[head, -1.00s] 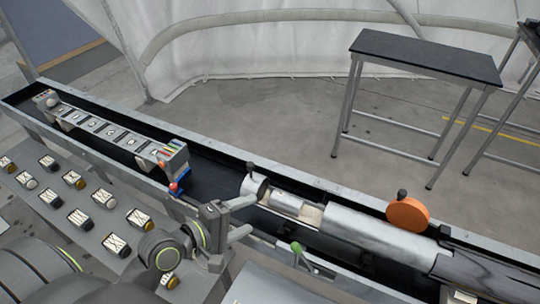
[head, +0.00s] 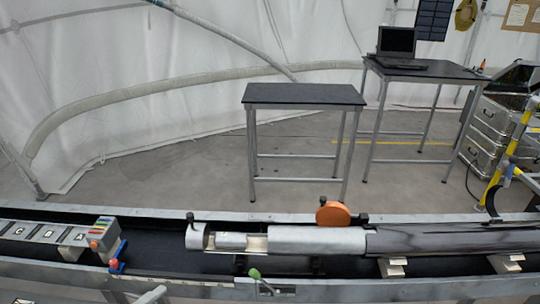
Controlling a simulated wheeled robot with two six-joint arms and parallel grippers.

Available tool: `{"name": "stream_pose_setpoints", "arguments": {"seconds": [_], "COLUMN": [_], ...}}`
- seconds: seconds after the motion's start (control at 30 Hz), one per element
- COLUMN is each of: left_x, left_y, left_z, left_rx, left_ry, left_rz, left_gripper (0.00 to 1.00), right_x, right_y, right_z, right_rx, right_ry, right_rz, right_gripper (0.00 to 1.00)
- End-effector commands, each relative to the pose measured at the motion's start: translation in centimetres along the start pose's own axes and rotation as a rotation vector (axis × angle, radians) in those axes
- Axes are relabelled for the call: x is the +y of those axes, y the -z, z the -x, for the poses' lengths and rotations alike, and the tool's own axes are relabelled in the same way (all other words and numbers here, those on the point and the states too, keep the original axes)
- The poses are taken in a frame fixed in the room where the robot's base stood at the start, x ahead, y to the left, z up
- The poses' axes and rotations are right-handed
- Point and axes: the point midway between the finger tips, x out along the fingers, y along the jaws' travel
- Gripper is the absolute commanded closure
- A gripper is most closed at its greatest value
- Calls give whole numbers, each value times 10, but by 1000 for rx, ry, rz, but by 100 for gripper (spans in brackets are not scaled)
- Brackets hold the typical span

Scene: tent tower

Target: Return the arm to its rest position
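A small grey piece (head: 150,295) shows at the bottom edge of the head view, left of centre. It looks like the tip of my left gripper, but the rest is cut off, so I cannot tell whether it is open or shut. My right gripper is not in view. The long black trough (head: 165,257) runs across the lower part of the view. A grey cylinder assembly (head: 305,240) lies in it, with an orange disc (head: 333,214) at its back edge. A grey rack (head: 45,234) lies in the trough at the left.
A black-topped table (head: 305,95) stands behind the trough. Another table (head: 425,70) with a laptop (head: 397,42) is farther right. Metal cases (head: 490,130) and a yellow frame (head: 510,160) stand at the far right. Open floor (head: 190,175) lies behind the trough.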

Motion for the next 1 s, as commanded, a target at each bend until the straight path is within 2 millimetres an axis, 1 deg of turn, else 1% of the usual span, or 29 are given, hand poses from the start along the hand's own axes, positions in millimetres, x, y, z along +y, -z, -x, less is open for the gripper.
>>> {"name": "stream_pose_setpoints", "arguments": {"seconds": [0.03,0.1,0.3,0.37,0.57,0.67,0.77,0.9,1.0], "left_x": [0,-5,-24,-30,-56,-73,-93,-121,-135], "left_y": [0,0,0,0,3,6,10,17,21], "left_z": [0,1,7,9,21,31,47,77,99], "left_rx": [0,7,25,30,37,32,10,-60,-126], "left_ry": [0,26,118,149,297,399,538,759,898], "left_rz": [0,-45,-207,-258,-483,-620,-788,-1016,-1137], "left_gripper": [32,32,32,32,32,32,32,32,32], "right_x": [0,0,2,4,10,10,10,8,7], "right_y": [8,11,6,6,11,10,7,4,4], "right_z": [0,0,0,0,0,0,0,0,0], "right_rx": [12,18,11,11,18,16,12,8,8], "right_ry": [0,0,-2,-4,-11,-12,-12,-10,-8], "right_rz": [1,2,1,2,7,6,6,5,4], "right_gripper": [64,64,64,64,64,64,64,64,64]}}
